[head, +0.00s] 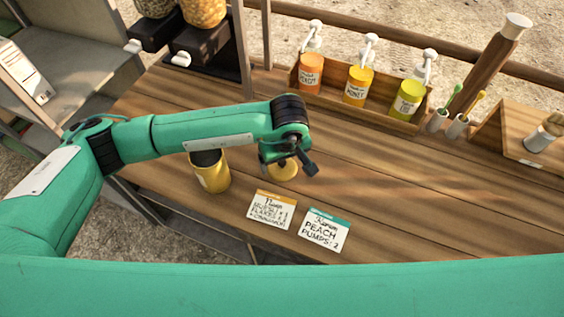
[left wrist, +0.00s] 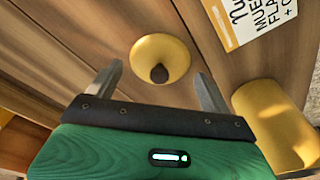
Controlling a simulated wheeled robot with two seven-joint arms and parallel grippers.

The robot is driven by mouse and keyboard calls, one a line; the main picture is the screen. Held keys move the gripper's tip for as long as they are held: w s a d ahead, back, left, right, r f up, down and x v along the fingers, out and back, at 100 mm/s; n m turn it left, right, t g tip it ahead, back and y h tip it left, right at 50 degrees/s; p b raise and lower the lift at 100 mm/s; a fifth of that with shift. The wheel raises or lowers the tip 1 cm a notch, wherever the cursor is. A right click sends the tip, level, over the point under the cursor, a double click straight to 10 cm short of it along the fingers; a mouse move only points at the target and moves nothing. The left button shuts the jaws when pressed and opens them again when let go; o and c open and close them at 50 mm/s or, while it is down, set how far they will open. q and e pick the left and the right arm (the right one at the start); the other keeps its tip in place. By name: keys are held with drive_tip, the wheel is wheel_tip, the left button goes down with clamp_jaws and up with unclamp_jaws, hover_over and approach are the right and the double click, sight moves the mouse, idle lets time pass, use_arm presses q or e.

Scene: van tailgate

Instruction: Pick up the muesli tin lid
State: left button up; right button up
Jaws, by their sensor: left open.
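The muesli tin lid (head: 284,171) is a round yellow disc lying on the wooden counter. In the left wrist view the lid (left wrist: 160,58) shows a dark knob at its middle. My left gripper (head: 290,168) is over the lid, pointing down. In the left wrist view its two fingers (left wrist: 158,82) are apart, with the lid's knob between and just beyond them; nothing is held. The open yellow tin (head: 212,175) stands left of the lid, partly behind my left arm; it also shows in the left wrist view (left wrist: 277,125). My right gripper is not in view.
Two cards, one orange-topped (head: 272,210) and one teal-topped (head: 324,230), lie near the front edge. A wooden rack (head: 398,124) of pump bottles stands at the back. Cups with spoons (head: 456,127) stand at the right. The counter's right middle is clear.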

use_arm(q)
drive_tip(key=shift+w+f, duration=0.1)
drive_tip(key=shift+f, duration=0.65)
drive_tip(key=c, duration=1.2)
drive_tip(key=shift+c, duration=0.9)
drive_tip(key=shift+a+f, duration=0.1)
